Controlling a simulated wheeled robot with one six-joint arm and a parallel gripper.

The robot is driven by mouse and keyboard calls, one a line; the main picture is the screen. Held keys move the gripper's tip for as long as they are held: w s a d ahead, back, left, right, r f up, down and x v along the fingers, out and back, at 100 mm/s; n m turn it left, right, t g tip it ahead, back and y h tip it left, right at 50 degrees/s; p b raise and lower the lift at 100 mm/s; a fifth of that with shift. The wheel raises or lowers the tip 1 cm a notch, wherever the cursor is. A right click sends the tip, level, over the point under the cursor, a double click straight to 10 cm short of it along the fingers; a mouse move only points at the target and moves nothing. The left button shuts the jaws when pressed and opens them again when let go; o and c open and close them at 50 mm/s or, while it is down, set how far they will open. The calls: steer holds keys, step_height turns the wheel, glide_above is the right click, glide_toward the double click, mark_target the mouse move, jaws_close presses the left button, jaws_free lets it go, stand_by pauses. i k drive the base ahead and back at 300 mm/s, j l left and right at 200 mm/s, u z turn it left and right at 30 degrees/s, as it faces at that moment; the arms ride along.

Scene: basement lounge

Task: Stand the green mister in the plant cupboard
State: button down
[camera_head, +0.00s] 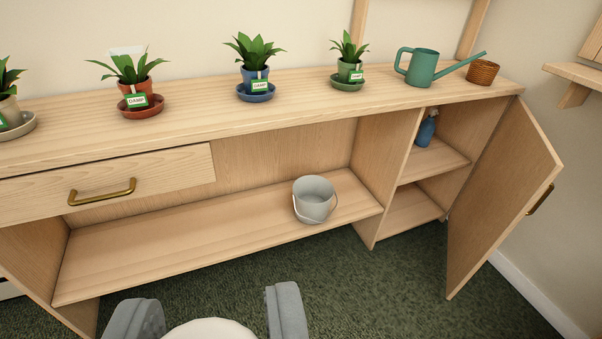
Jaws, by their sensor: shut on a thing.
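My gripper (210,318) shows at the bottom edge, its two grey fingers on either side of a pale, round-topped thing (208,329). It is shut on this thing, most of which is cut off by the frame; I cannot tell what it is. No green mister can be made out. The plant cupboard (384,165) is at the right end of the long wooden counter, its door (500,200) swung wide open to the right. A blue spray bottle (426,131) stands upright on its upper shelf (436,160). The lower compartment (408,212) looks empty. My gripper is in front of the counter, left of the cupboard.
A grey bucket (314,199) stands on the long open shelf (200,245). A brass-handled drawer (150,180) is shut at left. Several potted plants, a green watering can (421,67) and a wicker pot (483,72) stand on top. The open door juts over the green carpet.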

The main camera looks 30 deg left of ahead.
mark_target(410, 166)
steer(key=i+u, duration=0.15)
steer(key=i, duration=1.15)
